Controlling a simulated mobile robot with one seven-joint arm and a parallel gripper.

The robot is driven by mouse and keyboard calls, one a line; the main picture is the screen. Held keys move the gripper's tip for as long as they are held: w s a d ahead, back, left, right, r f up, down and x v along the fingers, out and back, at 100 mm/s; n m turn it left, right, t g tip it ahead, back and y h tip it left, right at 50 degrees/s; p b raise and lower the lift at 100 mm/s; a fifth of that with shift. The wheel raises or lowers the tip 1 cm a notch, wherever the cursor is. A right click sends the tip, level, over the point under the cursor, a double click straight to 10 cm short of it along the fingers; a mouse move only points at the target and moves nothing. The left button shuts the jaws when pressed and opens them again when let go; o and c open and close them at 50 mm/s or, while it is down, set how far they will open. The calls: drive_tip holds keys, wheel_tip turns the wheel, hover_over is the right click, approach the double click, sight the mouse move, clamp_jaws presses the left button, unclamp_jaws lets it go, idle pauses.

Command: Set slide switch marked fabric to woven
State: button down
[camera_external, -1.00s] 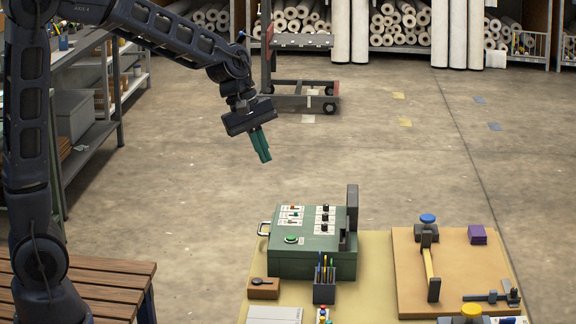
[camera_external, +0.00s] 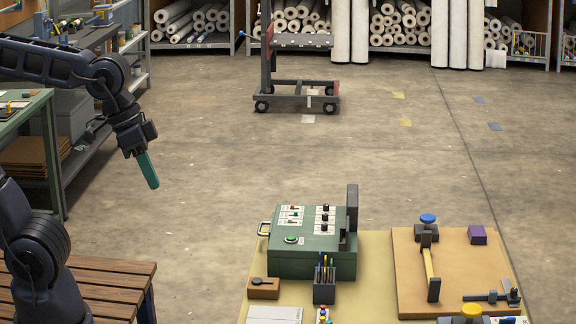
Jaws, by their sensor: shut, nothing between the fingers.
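A green control box (camera_external: 300,262) stands on the mustard-topped table. Its sloped top carries white-labelled slide switches (camera_external: 291,214) at the left, black knobs (camera_external: 325,216) at the right and a round green button (camera_external: 291,239) near the front. The labels are too small to read, so I cannot tell which switch is marked fabric or where it is set. My gripper (camera_external: 153,185) has teal fingers, shut and empty, pointing down. It is in the air well to the left of the box and touches nothing.
A pen holder (camera_external: 324,291) and a small wooden block (camera_external: 263,289) stand in front of the box. A tan board with tools (camera_external: 460,270) lies right of it. A slatted bench (camera_external: 110,280) is at lower left. A dark upright plate (camera_external: 351,215) rises at the box's right side.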

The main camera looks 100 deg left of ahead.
drive_tip(key=s+d+m, duration=0.2)
drive_tip(key=s+m, duration=0.1)
drive_tip(key=s, duration=0.1)
drive_tip(key=w+a+n, duration=1)
drive_tip(key=w, duration=0.2)
drive_tip(key=n, duration=2.6)
hover_over(288, 208)
drive_tip(key=s, duration=0.9)
wheel_tip(288, 208, down, 20)
drive_tip(key=x, duration=0.3)
drive_tip(key=w+x, duration=0.1)
drive_tip(key=x, duration=0.3)
drive_tip(key=w+r+x, duration=0.1)
drive_tip(key=x, duration=0.3)
drive_tip(key=shift+w+a+f, duration=0.1)
drive_tip(key=shift+w+a, duration=0.1)
drive_tip(key=shift+a, duration=0.15)
drive_tip(key=shift+w, duration=0.4)
drive_tip(key=shift+w, duration=0.1)
